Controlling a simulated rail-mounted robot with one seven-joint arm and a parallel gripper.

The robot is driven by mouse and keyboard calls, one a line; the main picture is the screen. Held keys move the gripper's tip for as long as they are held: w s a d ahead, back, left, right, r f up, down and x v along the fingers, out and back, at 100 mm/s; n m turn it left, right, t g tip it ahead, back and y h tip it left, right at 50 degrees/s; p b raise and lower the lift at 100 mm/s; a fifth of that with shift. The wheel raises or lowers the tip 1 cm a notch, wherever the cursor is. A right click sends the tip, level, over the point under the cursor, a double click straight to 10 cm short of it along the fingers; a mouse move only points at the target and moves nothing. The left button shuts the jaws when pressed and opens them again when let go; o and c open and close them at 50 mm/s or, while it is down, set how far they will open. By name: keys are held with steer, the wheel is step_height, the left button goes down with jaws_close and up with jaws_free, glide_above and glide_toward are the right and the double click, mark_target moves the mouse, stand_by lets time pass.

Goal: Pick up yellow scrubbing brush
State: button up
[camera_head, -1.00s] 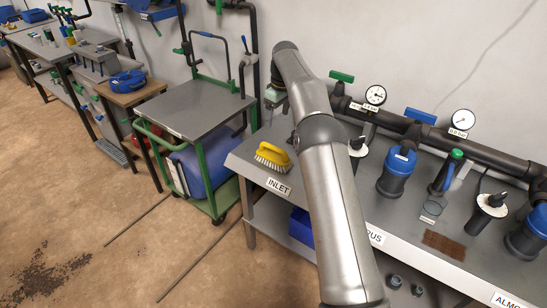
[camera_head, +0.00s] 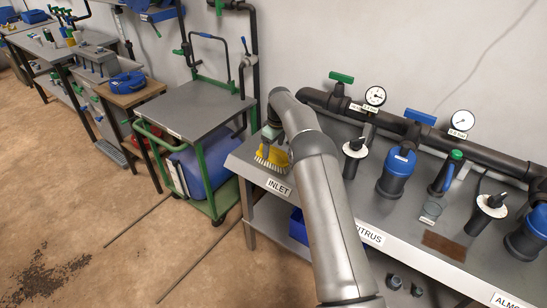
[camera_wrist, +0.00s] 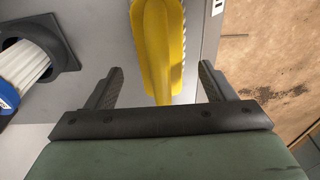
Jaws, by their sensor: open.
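The yellow scrubbing brush (camera_head: 272,157) lies on the grey bench near the INLET label, its pale bristles along the front side. My arm's end partly covers it in the head view. In the wrist view the brush (camera_wrist: 158,45) runs down from the top edge, and its narrow lower end sits between the open fingers. My gripper (camera_wrist: 162,80) is open, one finger on each side of the brush, with gaps on both sides. I cannot tell how high the fingertips are above the bench.
In the wrist view a dark square holder (camera_wrist: 45,45) with a white ribbed piece stands to the left, close to a blue part (camera_wrist: 8,97). The bench edge is just right of the brush. A dark pipe (camera_head: 420,134) with gauges runs behind the bench.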

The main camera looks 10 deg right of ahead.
mark_target(273, 155)
step_height(273, 155, down, 4)
steer(key=shift+w+a+r, duration=0.1)
steer(key=shift+a+r, duration=0.05)
steer(key=shift+r, duration=0.05)
steer(key=c, duration=1.1)
steer(key=shift+r, duration=0.1)
